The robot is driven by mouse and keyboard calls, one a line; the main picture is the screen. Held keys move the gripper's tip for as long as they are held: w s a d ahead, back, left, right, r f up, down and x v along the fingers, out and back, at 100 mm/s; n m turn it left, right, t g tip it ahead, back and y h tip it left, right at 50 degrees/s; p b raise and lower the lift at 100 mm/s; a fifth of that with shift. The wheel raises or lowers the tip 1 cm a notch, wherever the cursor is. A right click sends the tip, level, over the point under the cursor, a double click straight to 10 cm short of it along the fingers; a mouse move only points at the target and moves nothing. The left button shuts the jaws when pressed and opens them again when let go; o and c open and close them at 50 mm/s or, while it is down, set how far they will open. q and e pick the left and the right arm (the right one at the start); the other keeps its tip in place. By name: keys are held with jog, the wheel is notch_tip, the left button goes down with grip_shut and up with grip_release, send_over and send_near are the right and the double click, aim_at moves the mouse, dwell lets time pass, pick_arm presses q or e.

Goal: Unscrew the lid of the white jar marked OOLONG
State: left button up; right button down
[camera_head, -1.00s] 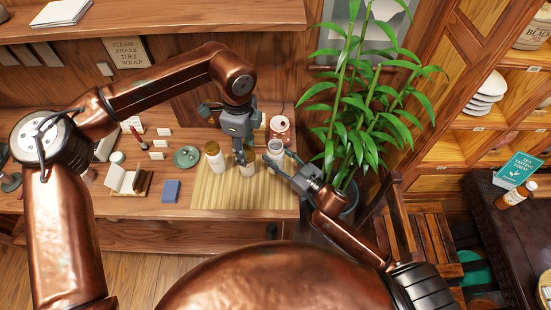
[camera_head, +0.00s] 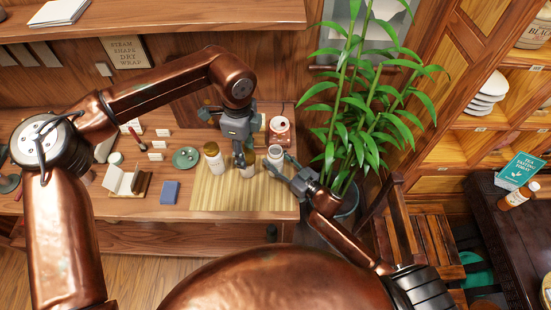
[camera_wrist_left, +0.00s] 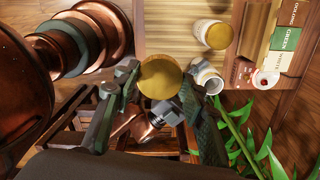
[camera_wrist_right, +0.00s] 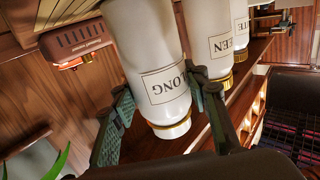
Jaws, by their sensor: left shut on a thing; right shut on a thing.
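The white jar marked OOLONG (camera_wrist_right: 165,85) stands between the fingers of my right gripper (camera_wrist_right: 165,115), which is shut on its body. In the right wrist view its label is upside down and a gold band circles its mouth. In the left wrist view its white mouth (camera_wrist_left: 207,74) is open. In the head view the jar (camera_head: 275,153) is at the mat's right. My left gripper (camera_wrist_left: 157,85) is shut on a round gold lid (camera_wrist_left: 160,77), apart from the jar and to the mouth's left in its wrist view. In the head view my left gripper (camera_head: 239,158) hides the lid.
A leafy plant (camera_head: 370,110) crowds the right side.

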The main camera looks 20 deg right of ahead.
jog(key=c, duration=1.1)
grip_release()
jog(key=shift+c, duration=0.2)
